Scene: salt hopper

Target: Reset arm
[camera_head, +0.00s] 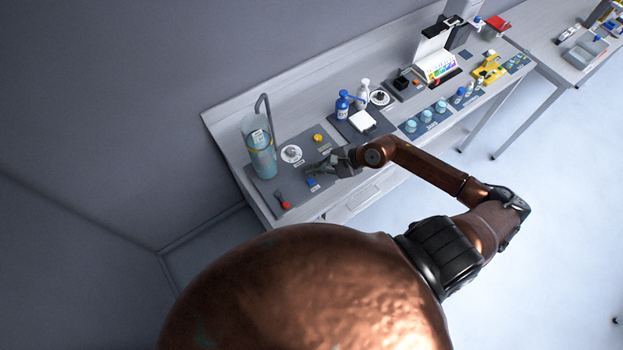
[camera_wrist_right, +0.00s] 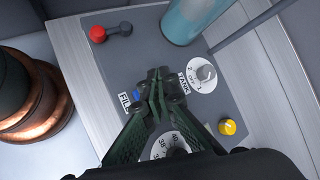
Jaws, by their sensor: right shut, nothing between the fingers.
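My right gripper (camera_head: 318,168) reaches over the grey panel (camera_head: 262,189) at the left end of the bench. In the right wrist view its two fingers (camera_wrist_right: 158,82) are together with nothing between them. They hang above the panel near a white dial (camera_wrist_right: 203,78) and the "FILL" label, with a blue button (camera_head: 311,182) partly hidden beside the fingers. A second dial (camera_wrist_right: 170,147) is partly covered by the gripper. My left gripper is not in view.
A clear blue cylinder (camera_head: 262,160) stands on the panel beside a bent grey pipe. A yellow knob (camera_head: 318,138) and a red-ended lever (camera_head: 284,203) are on the panel. A blue bottle (camera_head: 342,106) and a white bottle (camera_head: 364,91) stand farther right. Open floor lies in front of the bench.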

